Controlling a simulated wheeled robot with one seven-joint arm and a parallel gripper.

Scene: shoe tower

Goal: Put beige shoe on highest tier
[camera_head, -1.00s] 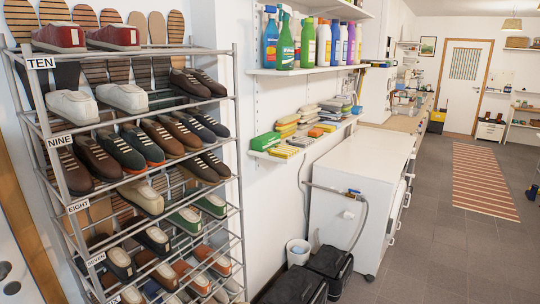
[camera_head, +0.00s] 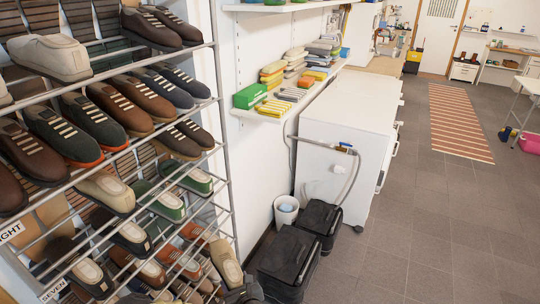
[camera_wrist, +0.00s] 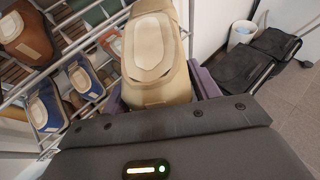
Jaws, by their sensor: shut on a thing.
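My gripper (camera_wrist: 160,92) is shut on a beige shoe (camera_wrist: 155,50) in the wrist view, with purple fingers on both sides of its near end. The shoe points away from my gripper, its paler top facing up. In the head view, a beige shoe (camera_head: 226,263) shows at the bottom, with my dark gripper (camera_head: 242,291) just below it, beside the rack's lower right edge. The shoe rack (camera_head: 219,100) fills the left side. Its top is out of the picture now.
Other beige shoes stand on the rack, one on an upper tier (camera_head: 48,57) and one lower (camera_head: 106,192). Black boxes (camera_head: 290,262), a white bucket (camera_head: 286,211) and a white cabinet (camera_head: 345,140) stand right of the rack.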

